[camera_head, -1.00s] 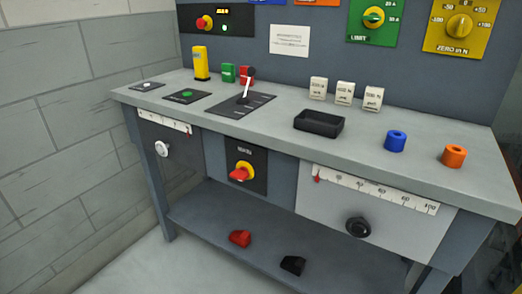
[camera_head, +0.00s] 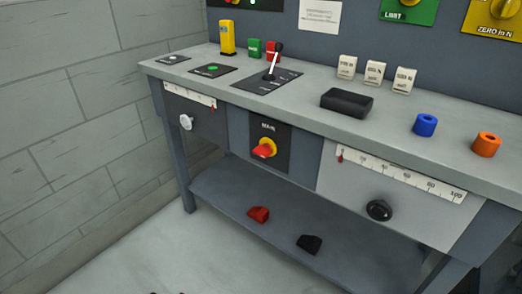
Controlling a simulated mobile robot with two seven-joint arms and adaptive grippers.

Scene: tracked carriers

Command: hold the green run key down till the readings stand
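The green key (camera_head: 213,68) is a small round green button on a dark plate on the bench top, at the left. Nothing touches it. The left scale (camera_head: 190,95) is a white strip on the bench front with a red pointer near its right end. The right scale (camera_head: 400,175) is a longer white strip with its red pointer at the left end. Neither of my grippers can be made out; only a tiny dark sliver shows at the bottom edge.
A lever (camera_head: 274,62) stands on a dark plate right of the key. A yellow block (camera_head: 227,38) stands behind the key.

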